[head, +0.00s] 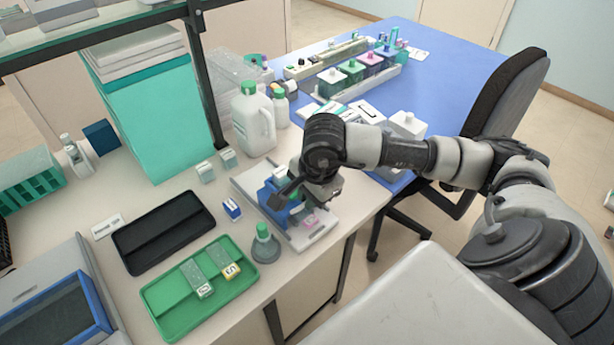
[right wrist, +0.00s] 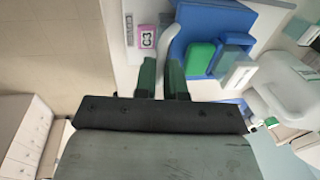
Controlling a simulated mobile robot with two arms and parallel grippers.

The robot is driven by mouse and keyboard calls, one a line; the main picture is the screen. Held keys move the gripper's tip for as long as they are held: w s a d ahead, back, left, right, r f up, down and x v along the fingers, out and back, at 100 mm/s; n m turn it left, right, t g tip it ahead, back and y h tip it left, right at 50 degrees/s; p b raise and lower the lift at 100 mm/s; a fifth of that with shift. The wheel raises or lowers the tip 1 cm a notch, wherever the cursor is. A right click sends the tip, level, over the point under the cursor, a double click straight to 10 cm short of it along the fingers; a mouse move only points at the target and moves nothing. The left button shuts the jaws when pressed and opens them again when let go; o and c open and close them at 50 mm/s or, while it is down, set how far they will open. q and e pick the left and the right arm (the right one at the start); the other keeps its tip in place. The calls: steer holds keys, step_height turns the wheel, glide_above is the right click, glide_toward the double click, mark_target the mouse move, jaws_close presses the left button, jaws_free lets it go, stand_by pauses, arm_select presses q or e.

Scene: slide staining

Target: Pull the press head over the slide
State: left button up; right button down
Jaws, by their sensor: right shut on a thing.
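The staining press, with a blue body (head: 268,190) on a pale base plate (head: 322,232), stands near the table's right edge. A slide with a pink label (head: 311,219) lies on the base. In the right wrist view the slide's pink label (right wrist: 147,38) reads C3, left of the blue press part (right wrist: 212,25) and its green pad (right wrist: 200,58). My right gripper (head: 290,192) is over the press. In the wrist view, its fingers (right wrist: 162,72) are shut on a thin white curved handle (right wrist: 164,45) of the press head; the grip itself is partly hidden. My left gripper is out of view.
A green tray (head: 170,316) with two slides, a dark tray (head: 150,258) and a grey-green bottle (head: 264,245) stand left of the press. A white jug (head: 253,125) stands behind it. The table edge is close at the right.

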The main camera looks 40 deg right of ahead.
steer(key=shift+s+f, duration=0.1)
steer(key=shift+s, duration=0.1)
steer(key=c, duration=1.3)
jaws_free()
steer(key=shift+s, duration=0.1)
steer(key=shift+o, duration=0.5)
steer(key=shift+r, duration=0.45)
arm_select(q)
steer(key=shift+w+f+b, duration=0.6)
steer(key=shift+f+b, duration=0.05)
steer(key=shift+b, duration=0.05)
arm_select(e)
step_height(320, 180, up, 10)
steer(key=s, duration=0.2)
steer(key=shift+d, duration=0.15)
steer(key=shift+f, duration=0.1)
